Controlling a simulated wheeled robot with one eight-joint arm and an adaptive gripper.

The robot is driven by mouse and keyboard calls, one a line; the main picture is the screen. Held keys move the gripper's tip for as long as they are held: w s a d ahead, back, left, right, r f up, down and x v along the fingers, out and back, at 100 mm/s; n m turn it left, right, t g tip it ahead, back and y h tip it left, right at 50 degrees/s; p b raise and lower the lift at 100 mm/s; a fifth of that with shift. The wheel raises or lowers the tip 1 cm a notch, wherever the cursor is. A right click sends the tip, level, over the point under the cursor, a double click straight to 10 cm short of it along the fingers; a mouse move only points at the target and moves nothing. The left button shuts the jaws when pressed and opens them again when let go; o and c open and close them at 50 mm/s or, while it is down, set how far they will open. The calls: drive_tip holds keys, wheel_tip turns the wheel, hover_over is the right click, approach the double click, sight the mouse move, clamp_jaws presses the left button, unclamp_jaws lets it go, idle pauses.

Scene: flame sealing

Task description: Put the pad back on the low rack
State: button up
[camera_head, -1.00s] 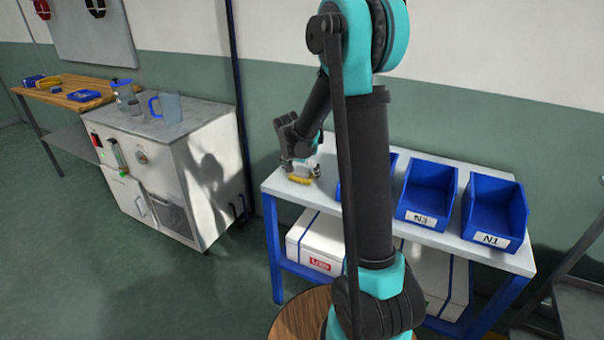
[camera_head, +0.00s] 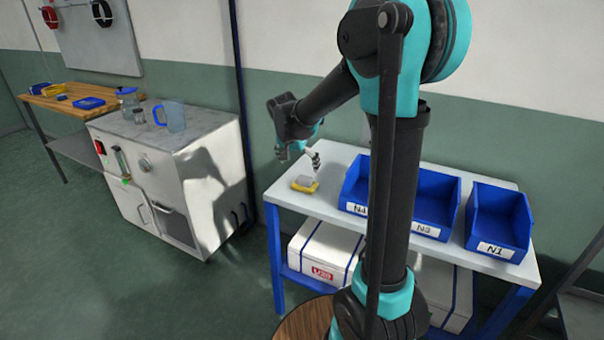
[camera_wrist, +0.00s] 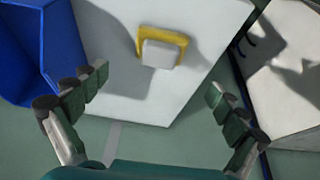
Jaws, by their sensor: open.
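The pad (camera_head: 304,184) is a yellow block with a pale grey top. It lies on the white top of the low rack (camera_head: 283,194), near the rack's left end. In the wrist view the pad (camera_wrist: 162,48) lies flat beyond my fingertips, near the rack's edge. My gripper (camera_head: 300,156) is above the pad, apart from it. In the wrist view my gripper (camera_wrist: 158,84) has its fingers spread wide with nothing between them.
Blue bins, among them N1 (camera_head: 498,226), stand on the rack right of the pad. White boxes (camera_head: 325,252) sit on its lower shelf. A grey cabinet (camera_head: 150,185) with a blue jug (camera_head: 172,117) stands to the left, and a wooden bench (camera_head: 62,100) beyond it.

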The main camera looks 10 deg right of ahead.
drive_tip(key=s+d+f+n+y, duration=0.1)
drive_tip(key=s+d+f+n, duration=0.1)
drive_tip(key=s, duration=0.7)
drive_tip(key=s+d+f+n+y, duration=0.1)
drive_tip(key=s+f, duration=0.3)
drive_tip(key=s, duration=0.5)
drive_tip(key=s+d+f+n, duration=0.3)
drive_tip(key=s+f+n, duration=0.1)
drive_tip(key=s, duration=0.5)
drive_tip(key=shift+s+d+y, duration=0.15)
drive_tip(key=shift+s+y, duration=0.05)
drive_tip(key=shift+y, duration=0.2)
drive_tip(key=shift+r, duration=0.1)
drive_tip(key=shift+c, duration=0.3)
